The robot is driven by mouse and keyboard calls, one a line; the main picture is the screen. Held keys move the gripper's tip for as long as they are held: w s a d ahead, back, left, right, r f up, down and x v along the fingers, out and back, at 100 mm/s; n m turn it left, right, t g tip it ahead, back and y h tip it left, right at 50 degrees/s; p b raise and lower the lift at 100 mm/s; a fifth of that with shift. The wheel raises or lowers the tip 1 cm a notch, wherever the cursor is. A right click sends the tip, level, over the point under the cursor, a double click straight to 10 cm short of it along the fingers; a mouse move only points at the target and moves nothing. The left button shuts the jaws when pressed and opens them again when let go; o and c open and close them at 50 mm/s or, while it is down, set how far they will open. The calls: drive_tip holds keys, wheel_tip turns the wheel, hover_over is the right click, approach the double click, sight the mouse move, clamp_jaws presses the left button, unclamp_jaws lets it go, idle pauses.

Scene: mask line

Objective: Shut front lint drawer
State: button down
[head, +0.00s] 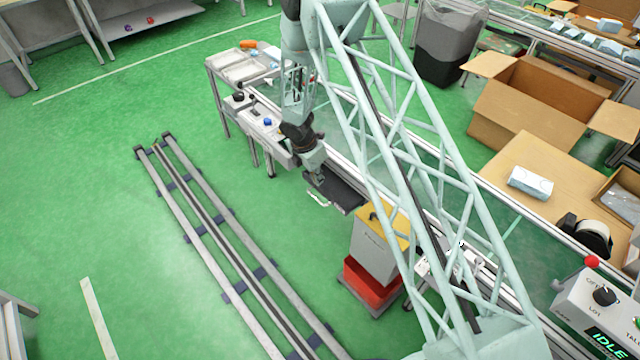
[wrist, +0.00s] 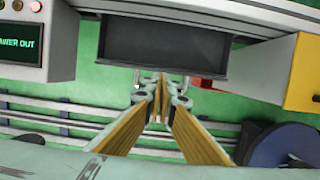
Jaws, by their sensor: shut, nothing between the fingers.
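The front lint drawer (head: 343,192) is a dark tray pulled out from the machine, seen beside the conveyor in the head view. It fills the top middle of the wrist view (wrist: 160,46), open side toward the camera. A pale handle (head: 318,198) shows at its front edge; parts of it show either side of my fingers in the wrist view (wrist: 137,78). My gripper (wrist: 160,82) is shut and empty, its fingertips at the drawer's front edge between the handle's ends. I cannot tell whether they touch. In the head view my gripper (head: 313,177) is beside the drawer.
A display (wrist: 18,45), partly cut off, reads "AWER OUT". A grey cabinet with a yellow top (head: 378,240) and red base stands close right of the drawer. Floor rails (head: 225,240) run in front. Green floor is clear farther left.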

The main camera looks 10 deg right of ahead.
drive_tip(key=shift+p+v, duration=0.3)
drive_tip(key=shift+v, duration=1.75)
